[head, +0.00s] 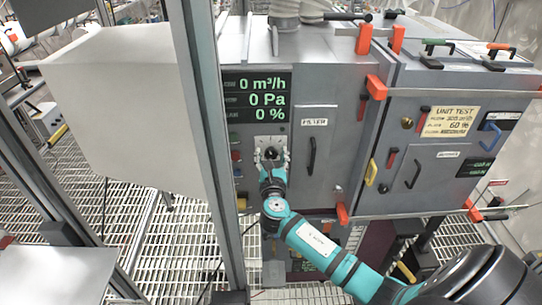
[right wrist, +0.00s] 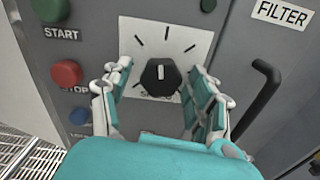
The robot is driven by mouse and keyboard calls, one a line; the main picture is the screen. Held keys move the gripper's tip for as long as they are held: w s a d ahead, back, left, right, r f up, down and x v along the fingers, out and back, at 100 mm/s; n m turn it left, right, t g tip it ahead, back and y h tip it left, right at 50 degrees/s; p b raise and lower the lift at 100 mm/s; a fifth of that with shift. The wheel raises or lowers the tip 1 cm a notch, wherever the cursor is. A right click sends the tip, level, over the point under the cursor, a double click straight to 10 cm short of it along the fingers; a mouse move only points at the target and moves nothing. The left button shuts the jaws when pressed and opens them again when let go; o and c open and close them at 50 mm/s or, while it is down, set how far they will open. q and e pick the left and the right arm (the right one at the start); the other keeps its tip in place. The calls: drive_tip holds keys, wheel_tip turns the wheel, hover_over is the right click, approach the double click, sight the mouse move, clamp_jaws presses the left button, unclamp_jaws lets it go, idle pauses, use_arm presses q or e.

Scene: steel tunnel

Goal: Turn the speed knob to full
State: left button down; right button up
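The speed knob (right wrist: 160,77) is black and round, on a white plate (right wrist: 190,42) with tick marks on the grey panel. Its white pointer line points about straight up in the right wrist view. In the head view the knob (head: 270,153) is small and partly covered by my right gripper (head: 272,160). In the right wrist view my right gripper (right wrist: 158,100) is open, with one finger on each side of the knob and a visible gap on both sides. The label below the knob is mostly hidden. My left gripper is not in view.
A dark display (head: 255,98) above reads 0 m³/h, 0 Pa and 0 %. Left of the knob are a green START button (right wrist: 50,8), a red STOP button (right wrist: 66,73) and a blue button (right wrist: 79,116). A black door handle (right wrist: 257,98) stands out to the right.

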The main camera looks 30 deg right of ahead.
drive_tip(key=c, duration=1.1)
drive_tip(key=shift+o, duration=0.2)
drive_tip(key=shift+f+m, duration=0.15)
drive_tip(key=shift+m, duration=0.15)
drive_tip(key=shift+m+b, duration=0.3)
drive_tip(key=shift+b, duration=0.1)
drive_tip(key=shift+m+b, duration=0.6)
drive_tip(key=shift+m, duration=0.5)
drive_tip(key=m+b, duration=0.3)
drive_tip(key=m, duration=0.3)
drive_tip(key=shift+a, duration=0.15)
drive_tip(key=m+b, duration=0.2)
drive_tip(key=m, duration=0.3)
drive_tip(key=shift+w+m, duration=0.1)
drive_tip(key=shift+m, duration=0.3)
drive_tip(key=shift+r+m+b, duration=0.15)
drive_tip(key=shift+m+b, duration=0.4)
drive_tip(key=shift+m, duration=0.6)
drive_tip(key=shift+r+m+b, duration=0.1)
drive_tip(key=shift+m+b, duration=0.4)
drive_tip(key=shift+m, duration=0.65)
